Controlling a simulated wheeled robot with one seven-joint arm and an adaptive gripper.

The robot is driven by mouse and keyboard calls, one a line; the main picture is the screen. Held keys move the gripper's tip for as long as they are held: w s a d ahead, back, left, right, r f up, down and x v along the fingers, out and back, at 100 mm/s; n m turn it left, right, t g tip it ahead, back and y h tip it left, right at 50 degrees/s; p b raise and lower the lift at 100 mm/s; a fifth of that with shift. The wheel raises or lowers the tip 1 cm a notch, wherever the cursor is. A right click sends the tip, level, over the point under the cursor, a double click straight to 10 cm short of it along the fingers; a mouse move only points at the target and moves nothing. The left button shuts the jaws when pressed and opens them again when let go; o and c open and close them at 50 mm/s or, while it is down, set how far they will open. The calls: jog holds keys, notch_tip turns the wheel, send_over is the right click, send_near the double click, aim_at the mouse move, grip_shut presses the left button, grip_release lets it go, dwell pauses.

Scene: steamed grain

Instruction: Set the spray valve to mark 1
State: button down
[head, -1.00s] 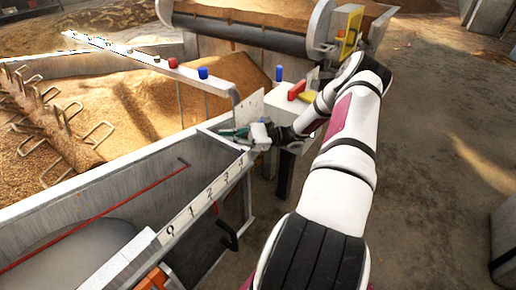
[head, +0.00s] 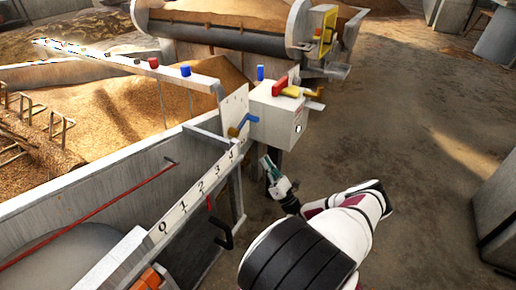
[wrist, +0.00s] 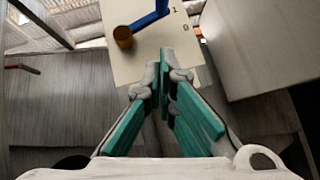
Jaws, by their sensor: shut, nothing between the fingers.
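A blue lever (head: 242,124) sits on an upright white plate (head: 235,104) at the corner of the metal trough. In the wrist view the lever (wrist: 149,19) runs from a brass-coloured hub (wrist: 123,37) up to the right, toward the printed mark 1 (wrist: 174,9). Mark 0 (wrist: 184,27) is just below that. The lever's far end is cut off by the top of the wrist view. My gripper (head: 267,160) is shut and empty, below and right of the plate, apart from the lever. Its green fingers (wrist: 162,58) meet in front of the plate in the wrist view.
A white box (head: 275,115) with red and yellow handles stands right of the plate. A scale strip (head: 190,195) numbered from 0 runs along the trough rim, with a black handle (head: 222,232) below it. Open floor lies to the right.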

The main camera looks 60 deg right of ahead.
aim_at(246, 121)
jog(key=x, duration=0.4)
jog(key=s+r+b+x, duration=0.1)
jog(key=x, duration=0.3)
jog(key=s+r+x, duration=0.1)
jog(key=x, duration=0.3)
jog(key=shift+w+d+b, duration=0.1)
jog(key=shift+d+b, duration=0.2)
jog(key=shift+r, duration=0.1)
jog(key=shift+d+r+n+y, duration=0.15)
jog(key=shift+r+n+y, duration=0.4)
jog(key=shift+n+y, duration=0.4)
jog(key=s+a+f, duration=0.1)
jog(key=s+f, duration=0.6)
jog(key=f, duration=0.4)
jog(key=shift+b, duration=0.35)
